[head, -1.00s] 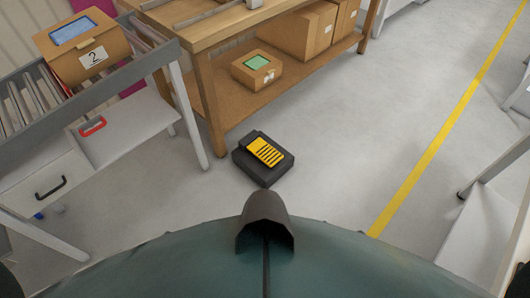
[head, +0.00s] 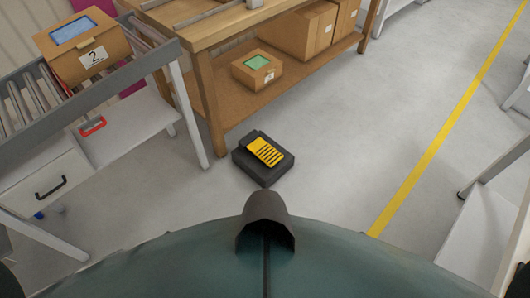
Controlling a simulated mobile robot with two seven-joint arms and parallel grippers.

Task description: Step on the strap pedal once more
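The strap pedal (head: 263,158) is a dark block with a yellow, black-striped tread plate (head: 266,151) on top. It stands on the grey floor beside the front leg of the wooden bench. My own dark, rounded body fills the bottom of the head view, and its front nub lies just below the pedal in the picture, with a small strip of floor between. Nothing is on the pedal. Neither of my grippers can be made out.
A wooden bench (head: 211,92) with boxes on its lower shelf stands behind the pedal. A roller conveyor (head: 28,108) carries a carton (head: 84,48) labelled 2 at left. A white drawer unit (head: 47,186) is below. Open floor (head: 345,140) lies right, crossed by a yellow line (head: 432,140).

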